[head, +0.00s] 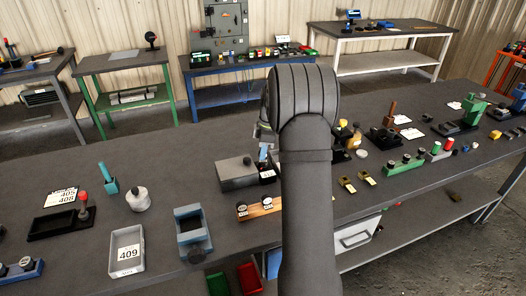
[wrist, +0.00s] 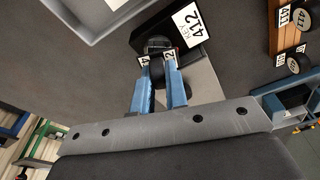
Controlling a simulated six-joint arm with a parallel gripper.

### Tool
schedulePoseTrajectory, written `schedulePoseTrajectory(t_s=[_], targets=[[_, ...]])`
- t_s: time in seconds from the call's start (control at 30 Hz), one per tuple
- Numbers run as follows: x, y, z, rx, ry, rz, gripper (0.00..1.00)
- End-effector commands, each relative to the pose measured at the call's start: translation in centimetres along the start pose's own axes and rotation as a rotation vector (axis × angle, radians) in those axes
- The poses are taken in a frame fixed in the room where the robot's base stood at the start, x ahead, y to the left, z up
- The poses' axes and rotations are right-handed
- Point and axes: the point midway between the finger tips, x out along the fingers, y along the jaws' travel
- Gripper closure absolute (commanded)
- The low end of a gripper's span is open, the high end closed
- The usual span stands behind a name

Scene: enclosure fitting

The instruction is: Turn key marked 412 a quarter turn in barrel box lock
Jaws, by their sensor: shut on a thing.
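The box lock is a grey box (head: 240,172) with a dark front, left of my arm in the head view. In the wrist view its dark front (wrist: 146,36) carries a white label reading 412 (wrist: 187,24). My gripper (wrist: 160,72), with blue fingers, is shut on a dark key (wrist: 157,68) at that front. White tags showing parts of a number sit beside the fingertips. The key's tip and the barrel's opening are hidden, so I cannot tell how deep it sits or its turn angle. In the head view my gripper (head: 263,152) shows beside the box, partly behind my arm.
A wooden rack (head: 262,208) with round keys stands in front of the box; in the wrist view the rack (wrist: 277,28) has keys marked 411. A grey tray marked 409 (head: 127,248) and a blue fixture (head: 192,222) stand left. My arm hides the bench's middle.

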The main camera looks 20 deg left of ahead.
Motion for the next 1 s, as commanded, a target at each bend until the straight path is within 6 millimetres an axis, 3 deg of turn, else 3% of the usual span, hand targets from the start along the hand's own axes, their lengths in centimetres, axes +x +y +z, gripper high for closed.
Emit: schedulePoseTrajectory(t_s=[0.17, 0.5, 0.87, 1.0], targets=[[0.01, 0.01, 0.03, -0.015, -0.001, -0.002, 1.0], [-0.02, 0.01, 0.02, -0.294, -0.001, -0.044, 1.0], [-0.01, 0.0, 0.02, -0.338, -0.001, -0.051, 1.0], [0.03, 0.02, -0.01, -0.473, 0.0, -0.072, 1.0]])
